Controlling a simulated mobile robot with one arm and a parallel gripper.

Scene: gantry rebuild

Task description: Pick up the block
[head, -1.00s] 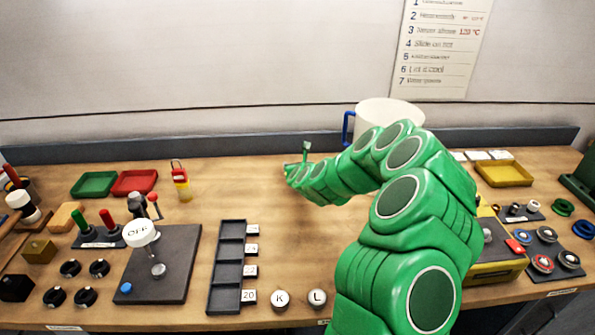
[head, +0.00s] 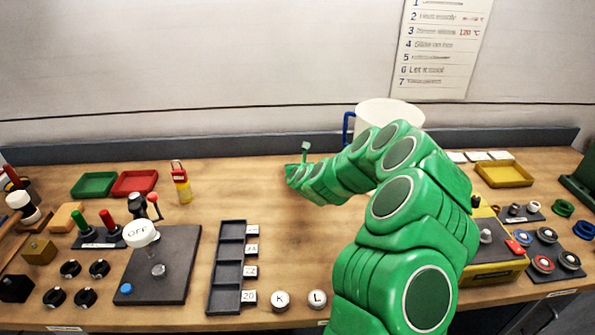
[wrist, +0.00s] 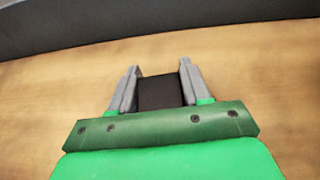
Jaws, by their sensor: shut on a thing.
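A dark, nearly black block (wrist: 160,92) sits between the two grey fingers of my gripper (wrist: 160,68) in the wrist view. The fingers are shut on its left and right sides. Wooden tabletop shows around and beyond it. In the head view my green arm reaches over the middle of the table, with its gripper end (head: 293,172) toward the back. The block cannot be made out there, hidden by the arm. I cannot tell whether the block touches the table.
A white mug (head: 385,112) with a blue handle stands behind the arm. Green (head: 94,184) and red (head: 134,183) trays lie at the back left. A dark slotted tray (head: 226,268) is front centre.

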